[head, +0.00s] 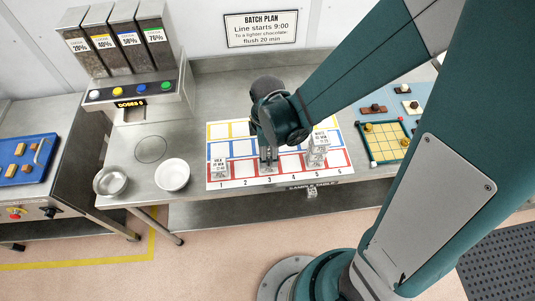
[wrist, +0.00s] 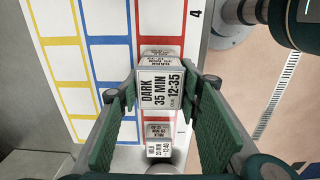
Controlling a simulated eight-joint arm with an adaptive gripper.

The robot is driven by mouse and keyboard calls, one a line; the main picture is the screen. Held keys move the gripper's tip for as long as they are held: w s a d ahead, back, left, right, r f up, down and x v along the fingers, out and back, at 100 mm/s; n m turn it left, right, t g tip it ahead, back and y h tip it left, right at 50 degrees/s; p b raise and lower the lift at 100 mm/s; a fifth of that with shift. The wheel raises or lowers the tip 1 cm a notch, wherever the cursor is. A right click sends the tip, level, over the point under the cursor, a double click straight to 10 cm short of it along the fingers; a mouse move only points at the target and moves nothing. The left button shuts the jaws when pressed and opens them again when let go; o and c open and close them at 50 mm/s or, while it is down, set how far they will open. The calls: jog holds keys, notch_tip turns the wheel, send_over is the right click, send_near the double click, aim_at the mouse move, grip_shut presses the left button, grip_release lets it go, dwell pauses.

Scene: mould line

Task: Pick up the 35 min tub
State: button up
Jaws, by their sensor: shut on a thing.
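The 35 min tub (wrist: 162,90) is a small clear tub with a white label reading DARK 35 MIN 12-35. In the wrist view it sits between the two green fingers of my gripper (wrist: 163,95), which is shut on it. In the head view my gripper (head: 268,160) points down over the chart near column 3, largely hiding the tub. I cannot tell whether the tub is clear of the chart. A second tub (wrist: 160,149), labelled 20 MIN, stands nearer the bottom of the wrist view; in the head view a labelled tub (head: 219,166) stands at column 1.
The numbered chart (head: 340,168) has yellow, blue and red boxes. Another tub (head: 318,149) stands on it to the right of my gripper. A white bowl (head: 172,175) and a metal bowl (head: 110,181) stand at left. A framed tray (head: 385,141) lies at right.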

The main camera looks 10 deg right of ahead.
jog(key=shift+r, duration=0.1)
jog(key=shift+r+p, duration=0.3)
jog(key=shift+r, duration=4.6)
jog(key=shift+r, duration=0.1)
notch_tip(320, 180, up, 7)
jog(key=p, duration=0.4)
jog(key=shift+a, duration=0.1)
